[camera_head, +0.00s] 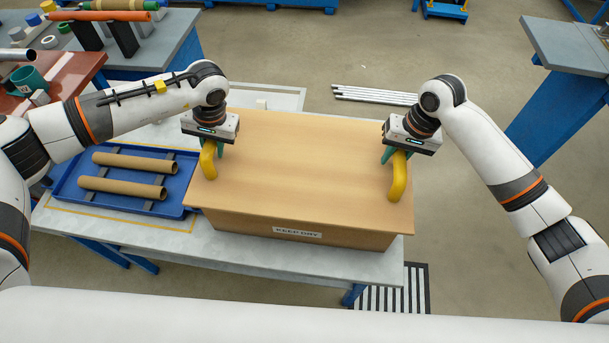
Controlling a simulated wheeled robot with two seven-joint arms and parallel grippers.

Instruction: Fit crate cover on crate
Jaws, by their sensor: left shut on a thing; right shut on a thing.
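The crate cover (300,155) is a flat light-wood panel with a yellow handle near its left end and another near its right end. It lies over the crate (345,236), a wooden box with a "KEEP DRY" label on its front wall. The cover hides the crate's inside; I cannot tell whether it is fully seated. My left gripper (213,150) is shut on the left yellow handle (208,160). My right gripper (393,154) is shut on the right yellow handle (397,178).
The crate stands on a light table (240,245). A blue tray (70,188) with two brown tubes lies left of it. Another table at the back left holds rolls and tubes. Metal bars (375,95) lie on the floor behind. A blue-legged bench (570,50) stands at right.

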